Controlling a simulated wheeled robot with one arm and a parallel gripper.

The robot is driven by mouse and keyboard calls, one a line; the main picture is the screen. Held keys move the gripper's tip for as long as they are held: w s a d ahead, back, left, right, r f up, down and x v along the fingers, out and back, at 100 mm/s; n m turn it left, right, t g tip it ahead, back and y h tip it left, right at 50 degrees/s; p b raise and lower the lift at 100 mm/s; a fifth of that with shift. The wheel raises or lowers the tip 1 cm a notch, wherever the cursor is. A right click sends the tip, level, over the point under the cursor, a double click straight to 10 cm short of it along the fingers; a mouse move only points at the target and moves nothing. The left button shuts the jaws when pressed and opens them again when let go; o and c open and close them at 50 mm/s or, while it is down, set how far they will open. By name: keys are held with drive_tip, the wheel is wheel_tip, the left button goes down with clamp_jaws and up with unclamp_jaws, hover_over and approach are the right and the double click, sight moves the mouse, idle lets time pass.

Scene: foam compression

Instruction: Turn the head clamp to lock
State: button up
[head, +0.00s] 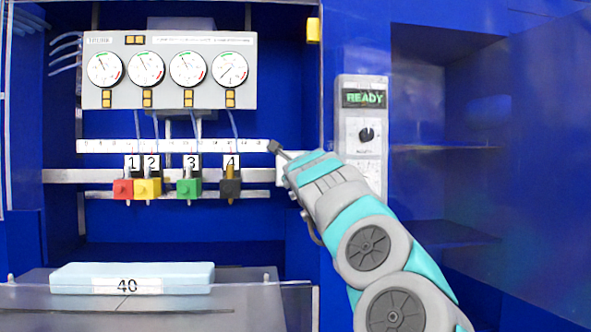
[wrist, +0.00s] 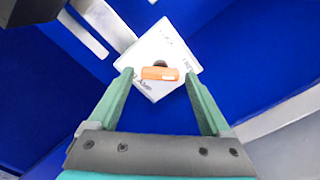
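The head clamp shows in the wrist view as an orange handle (wrist: 160,73) on a dark hub, in front of a white square plate (wrist: 160,45). The plate looks turned in this view, and its print is only partly readable, with "AMP" visible. My gripper (wrist: 159,75) is open, with one green finger on each side of the handle. Gaps show between both fingers and the handle, and nothing is held. In the head view my wrist hides the handle; a white patch (head: 281,172) beside it may be the plate.
A panel reading READY (head: 365,98) with a black knob stands right of my wrist. Numbered red, yellow, green and black valves hang on a rail (head: 85,176) to the left, below a gauge board (head: 170,40). A pale blue foam block (head: 80,278) marked 40 lies lower left.

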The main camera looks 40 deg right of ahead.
drive_tip(key=c, duration=1.1)
drive_tip(key=shift+c, duration=0.2)
drive_tip(key=shift+n, duration=0.4)
drive_tip(key=shift+f+n, duration=0.15)
drive_tip(key=shift+n, duration=6.95)
drive_tip(key=o, duration=1.4)
drive_tip(key=shift+c, duration=0.2)
